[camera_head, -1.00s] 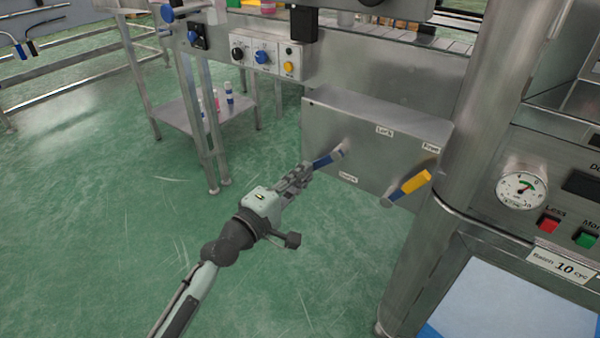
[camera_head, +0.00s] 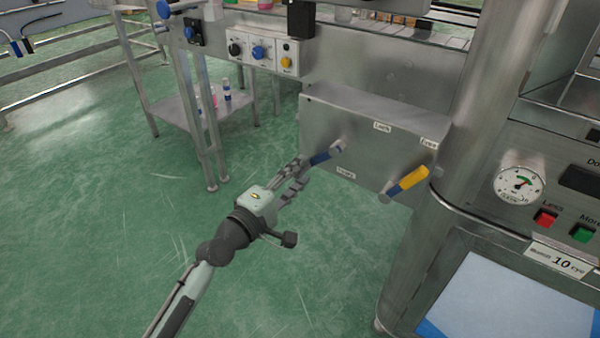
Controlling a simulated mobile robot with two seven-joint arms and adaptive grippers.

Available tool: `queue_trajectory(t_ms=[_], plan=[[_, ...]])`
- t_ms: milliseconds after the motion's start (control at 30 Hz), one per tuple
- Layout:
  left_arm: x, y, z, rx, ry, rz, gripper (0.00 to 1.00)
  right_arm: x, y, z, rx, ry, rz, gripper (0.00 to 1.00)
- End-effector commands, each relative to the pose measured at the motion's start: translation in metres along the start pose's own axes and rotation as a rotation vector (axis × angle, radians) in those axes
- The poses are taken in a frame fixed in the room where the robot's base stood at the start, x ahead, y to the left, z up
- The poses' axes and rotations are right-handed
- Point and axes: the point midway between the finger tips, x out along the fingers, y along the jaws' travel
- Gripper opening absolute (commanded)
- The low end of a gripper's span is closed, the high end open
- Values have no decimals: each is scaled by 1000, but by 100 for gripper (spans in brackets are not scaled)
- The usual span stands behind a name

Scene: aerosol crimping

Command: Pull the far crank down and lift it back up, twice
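A crank with a blue handle (camera_head: 322,157) sits on the front of a grey metal box (camera_head: 355,125), on its left part. The handle slants down to the left from its pivot. My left gripper (camera_head: 300,176) is just left of and below the handle's end, with its fingers spread apart. The handle's tip is close to the upper finger; I cannot tell whether they touch. A second crank with a yellow and blue handle (camera_head: 408,182) is at the box's right end, slanting up to the right. My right gripper is not in view.
A steel column (camera_head: 455,135) and a panel with a gauge (camera_head: 519,185) and red and green buttons stand on the right. A panel with knobs (camera_head: 260,53) is above the box. A low shelf (camera_head: 178,115) holds small bottles. Green floor is clear on the left.

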Motion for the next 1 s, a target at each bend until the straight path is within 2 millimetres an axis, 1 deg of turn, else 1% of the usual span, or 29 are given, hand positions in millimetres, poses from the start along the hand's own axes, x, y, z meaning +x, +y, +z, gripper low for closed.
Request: queue_trajectory(t_ms=[167, 300, 400, 500, 600, 700, 1000], plan=[[-34, -2, 0, 2, -1, -4, 37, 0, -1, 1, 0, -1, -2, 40], [-65, -2, 0, 2, -1, -6, 37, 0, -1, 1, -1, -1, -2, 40], [-84, -2, 1, 1, -2, -5, 37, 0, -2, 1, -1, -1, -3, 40], [-99, -1, 0, 2, -2, -4, 37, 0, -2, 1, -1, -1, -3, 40], [-108, -2, 1, 1, -2, -4, 37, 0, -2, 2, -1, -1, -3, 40], [-112, 0, 1, -1, -2, -1, 37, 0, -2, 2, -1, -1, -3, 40], [-113, 0, 1, -1, -1, -1, 37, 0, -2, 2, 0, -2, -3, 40]])
